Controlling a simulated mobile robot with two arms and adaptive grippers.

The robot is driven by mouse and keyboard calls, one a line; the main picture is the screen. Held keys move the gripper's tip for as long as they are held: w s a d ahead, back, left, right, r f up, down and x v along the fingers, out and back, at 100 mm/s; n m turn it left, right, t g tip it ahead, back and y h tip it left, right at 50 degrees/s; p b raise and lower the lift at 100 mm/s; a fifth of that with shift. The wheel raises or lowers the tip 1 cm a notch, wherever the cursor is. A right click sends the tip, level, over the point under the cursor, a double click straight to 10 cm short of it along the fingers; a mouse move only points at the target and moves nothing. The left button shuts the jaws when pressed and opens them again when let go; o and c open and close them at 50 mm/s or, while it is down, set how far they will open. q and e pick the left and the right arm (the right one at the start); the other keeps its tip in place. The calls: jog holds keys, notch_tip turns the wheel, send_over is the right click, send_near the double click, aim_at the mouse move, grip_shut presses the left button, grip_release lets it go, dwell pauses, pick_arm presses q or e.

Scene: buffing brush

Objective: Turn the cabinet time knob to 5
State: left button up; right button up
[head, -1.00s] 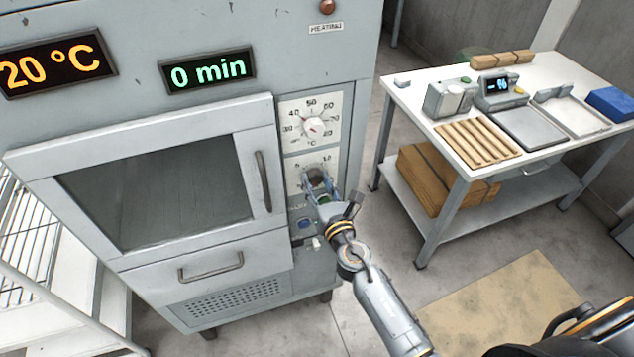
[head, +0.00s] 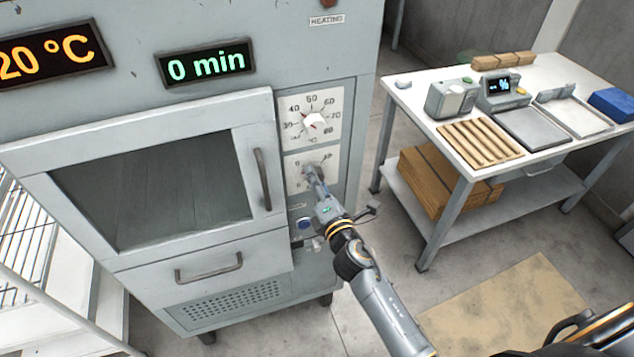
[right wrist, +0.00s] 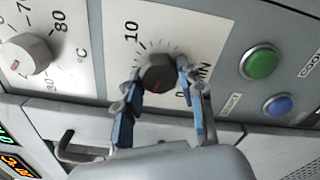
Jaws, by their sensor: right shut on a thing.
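The cabinet (head: 230,105) stands at the left, its green display (head: 206,67) reading 0 min. The time knob (right wrist: 158,73) is a dark round knob with a red pointer line, on a white dial plate with a 10 and a 0 in the right wrist view. My right gripper (head: 312,172) is at this knob, and its blue-padded fingers (right wrist: 157,85) are shut on the knob's two sides. In the head view the fingers largely hide the knob. My left gripper is not in view.
The temperature knob (head: 314,121) sits just above the time dial. Green (right wrist: 260,63) and blue (right wrist: 278,104) buttons are beside the dial. The door handle (head: 262,180) is left of my gripper. A white table (head: 410,92) with trays stands at the right.

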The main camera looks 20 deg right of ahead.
jog(key=m, duration=0.6)
jog(key=shift+r+b, duration=0.1)
jog(key=shift+b, duration=0.2)
jog(key=shift+m, duration=0.4)
jog(key=o, duration=1.2)
jog(key=shift+d, duration=0.1)
jog(key=shift+c, duration=0.2)
jog(key=s, duration=1.2)
jog(key=shift+d, duration=0.2)
